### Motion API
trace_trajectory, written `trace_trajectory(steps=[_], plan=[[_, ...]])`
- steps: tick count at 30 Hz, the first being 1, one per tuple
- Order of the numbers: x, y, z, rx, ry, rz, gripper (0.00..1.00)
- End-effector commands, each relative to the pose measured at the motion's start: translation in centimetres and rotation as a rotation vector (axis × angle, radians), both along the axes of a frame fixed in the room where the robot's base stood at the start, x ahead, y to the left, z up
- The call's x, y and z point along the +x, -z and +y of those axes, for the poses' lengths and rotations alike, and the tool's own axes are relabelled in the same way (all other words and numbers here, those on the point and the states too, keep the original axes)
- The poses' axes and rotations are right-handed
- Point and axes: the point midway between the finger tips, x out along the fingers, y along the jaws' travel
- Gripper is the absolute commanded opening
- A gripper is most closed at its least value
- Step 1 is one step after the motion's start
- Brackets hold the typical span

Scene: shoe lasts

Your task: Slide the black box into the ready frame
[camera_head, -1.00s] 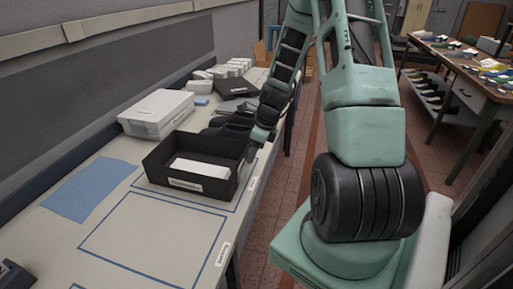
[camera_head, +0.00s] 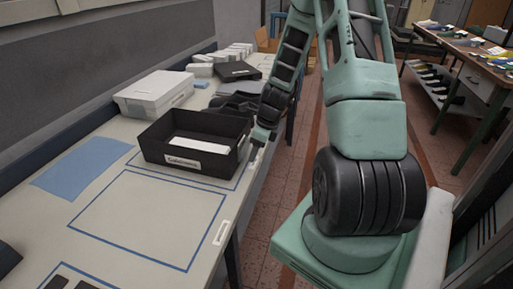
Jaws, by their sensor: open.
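The black box (camera_head: 216,160), an open tray with a white label on its near side and white contents, stands on the bench. It sits in the farther blue outline (camera_head: 210,184), which it partly covers. The nearer blue outline (camera_head: 98,255) is an empty rectangle with a small white label (camera_head: 221,233) at its right side; I cannot read it surely. My gripper (camera_head: 257,143) is by the right end of the box, pointing down. It is open; its fingertips are small, and whether they touch the box I cannot tell.
A blue mat (camera_head: 80,168) lies left of the outlines. A white lidded box (camera_head: 153,93) stands behind the black box, with dark items beside it. Dark objects lie at the bench's near-left corner. The nearer outline's area is clear.

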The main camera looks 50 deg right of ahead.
Motion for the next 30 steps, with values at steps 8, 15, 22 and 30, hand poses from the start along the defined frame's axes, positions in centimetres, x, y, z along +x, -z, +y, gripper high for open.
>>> trace_trajectory(steps=[8, 15, 22, 30], plan=[[0.5, -0.1, 0.2, 0.001, -0.001, 0.000, 0.55], [1.8, -0.1, 0.8, 0.001, 0.000, 0.000, 0.55], [3.1, -0.2, 1.3, 0.000, -0.002, 0.000, 0.55], [3.6, 0.0, 1.5, 0.001, 0.001, 0.000, 0.55]])
